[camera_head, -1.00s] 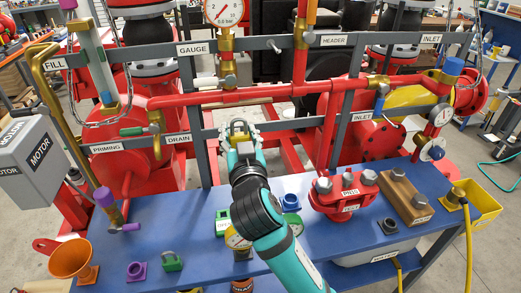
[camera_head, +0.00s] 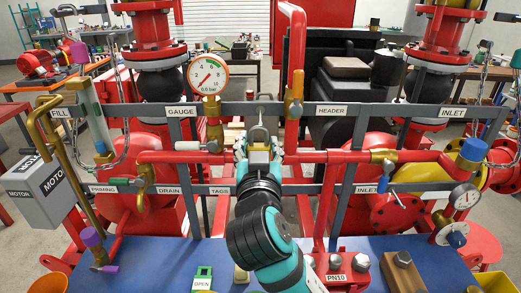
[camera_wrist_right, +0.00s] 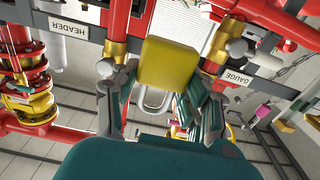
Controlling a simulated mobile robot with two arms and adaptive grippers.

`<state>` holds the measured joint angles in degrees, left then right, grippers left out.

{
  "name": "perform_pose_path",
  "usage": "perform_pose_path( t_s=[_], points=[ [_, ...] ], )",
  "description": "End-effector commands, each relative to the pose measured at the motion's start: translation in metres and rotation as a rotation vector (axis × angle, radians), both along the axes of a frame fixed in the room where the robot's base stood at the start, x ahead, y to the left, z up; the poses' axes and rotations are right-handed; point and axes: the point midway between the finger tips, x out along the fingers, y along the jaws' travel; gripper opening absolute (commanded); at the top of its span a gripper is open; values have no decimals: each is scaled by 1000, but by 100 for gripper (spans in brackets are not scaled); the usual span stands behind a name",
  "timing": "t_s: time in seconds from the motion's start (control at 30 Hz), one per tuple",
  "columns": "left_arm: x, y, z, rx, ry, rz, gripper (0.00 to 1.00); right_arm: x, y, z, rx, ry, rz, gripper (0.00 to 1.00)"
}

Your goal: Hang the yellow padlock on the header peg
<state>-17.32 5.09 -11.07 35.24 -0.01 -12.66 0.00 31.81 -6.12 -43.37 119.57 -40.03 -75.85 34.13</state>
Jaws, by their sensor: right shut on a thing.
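The yellow padlock (camera_wrist_right: 168,63) is between the fingers of my right gripper (camera_wrist_right: 165,85) in the right wrist view, its grey shackle (camera_wrist_right: 152,102) showing below the body. In the head view my right gripper (camera_head: 259,150) is shut on the padlock, just below the upper rail between the GAUGE and HEADER labels. A small grey piece (camera_head: 262,116) stands out at the rail just above the gripper; I cannot tell whether it is the header peg or touches the shackle. The gripper hides much of the padlock there. My left gripper is not in view.
The gauge (camera_head: 208,77) and its brass valve stand left of the gripper, the brass-fitted red header pipe (camera_head: 293,95) to the right. The red horizontal pipe (camera_head: 185,157) runs at gripper height. The blue bench (camera_head: 160,262) is below.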

Motion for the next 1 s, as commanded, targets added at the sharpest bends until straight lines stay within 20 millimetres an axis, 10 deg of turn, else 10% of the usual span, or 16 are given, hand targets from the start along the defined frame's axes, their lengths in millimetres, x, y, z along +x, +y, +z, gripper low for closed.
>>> perform_pose_path(
  t_s=[1.0],
  points=[
    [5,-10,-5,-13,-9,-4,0,62,-1,-5,-1,-3,-1,7]
  ],
)
